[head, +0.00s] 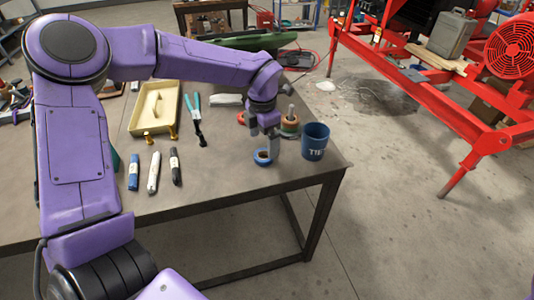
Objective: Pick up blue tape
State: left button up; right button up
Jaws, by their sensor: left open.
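A roll of blue tape (262,161) lies flat on the grey table (230,172) near its right front corner. My left gripper (265,146) points down over the tape with its fingers apart. One finger comes down close to the right side of the roll. I cannot tell whether the fingers touch it. My right gripper is not in view.
The table edge is close.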

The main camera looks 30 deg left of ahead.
aim_at(264, 151)
pick_arm(q)
jog(key=f, duration=0.4)
jog(key=w+f, duration=0.1)
jog(key=f, duration=0.1)
jog(key=shift+a+f+p, duration=0.2)
jog(key=shift+a+p, duration=0.05)
jog(key=shift+p, duration=0.15)
jog(key=shift+s+r, duration=0.2)
jog(key=shift+s, duration=0.05)
jog(key=shift+w+f, duration=0.1)
jog(key=c, duration=1)
